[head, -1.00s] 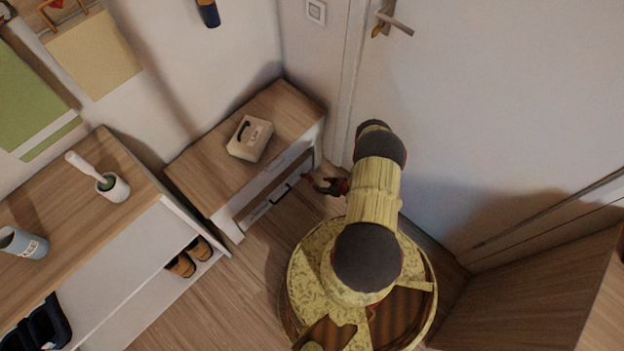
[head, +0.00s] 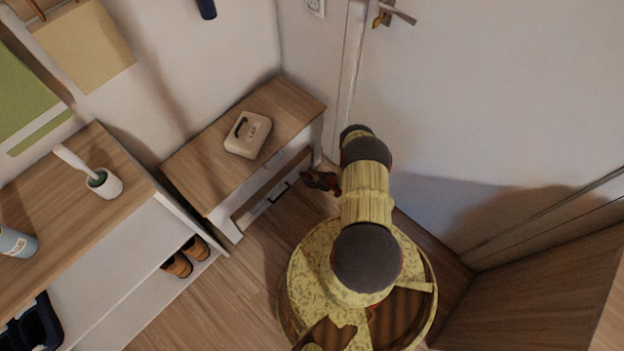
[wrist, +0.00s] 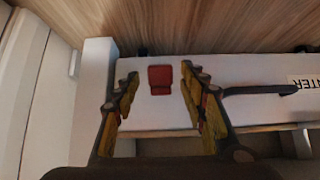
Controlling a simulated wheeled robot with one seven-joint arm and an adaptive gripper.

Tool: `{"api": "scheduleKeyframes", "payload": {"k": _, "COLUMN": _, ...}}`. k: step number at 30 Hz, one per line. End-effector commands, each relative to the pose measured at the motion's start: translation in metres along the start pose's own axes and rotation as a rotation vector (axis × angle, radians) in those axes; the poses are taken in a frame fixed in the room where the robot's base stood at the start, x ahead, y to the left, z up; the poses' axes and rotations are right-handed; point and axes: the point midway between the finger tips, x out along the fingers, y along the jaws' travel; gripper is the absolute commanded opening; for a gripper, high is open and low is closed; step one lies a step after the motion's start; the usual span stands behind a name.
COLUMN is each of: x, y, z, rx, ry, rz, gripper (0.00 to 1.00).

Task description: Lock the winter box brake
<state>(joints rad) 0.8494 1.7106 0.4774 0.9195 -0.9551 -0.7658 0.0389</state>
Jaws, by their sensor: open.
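The winter box (wrist: 255,100) is a pale box with a dark bar handle (wrist: 262,90) and a label, partly cut off at the right edge and upside down in the wrist view. A small red tab (wrist: 160,80), likely the brake, sits on its face. My gripper (wrist: 160,72) is open, with one finger on each side of the red tab and a gap to both. I cannot tell whether the fingertips touch the box face. In the head view my gripper (head: 308,179) is low beside the bench, near the handle (head: 279,192); the red tab is hidden there.
The white bench with a wooden top (head: 205,170) stands over the box and carries a small beige case (head: 248,134). A white post (wrist: 92,100) stands close left of my gripper in the wrist view. A door (head: 480,100) and a wooden cabinet (head: 540,285) are at the right.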

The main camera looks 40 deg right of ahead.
Motion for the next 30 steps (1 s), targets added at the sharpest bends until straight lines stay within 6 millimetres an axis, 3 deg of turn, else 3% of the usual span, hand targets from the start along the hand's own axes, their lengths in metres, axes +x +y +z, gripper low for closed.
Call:
{"api": "scheduleKeyframes", "payload": {"k": 5, "x": -0.0003, "y": -0.0002, "z": 0.0001, "rx": 0.0, "ry": 0.0, "rz": 0.0, "gripper": 0.37}}
{"api": "scheduleKeyframes", "payload": {"k": 24, "x": -0.0004, "y": -0.0003, "z": 0.0003, "rx": 0.0, "ry": -0.001, "rz": 0.0, "gripper": 0.01}}
{"api": "scheduleKeyframes", "payload": {"k": 30, "x": -0.0004, "y": -0.0003, "z": 0.0004, "rx": 0.0, "ry": -0.001, "rz": 0.0, "gripper": 0.0}}
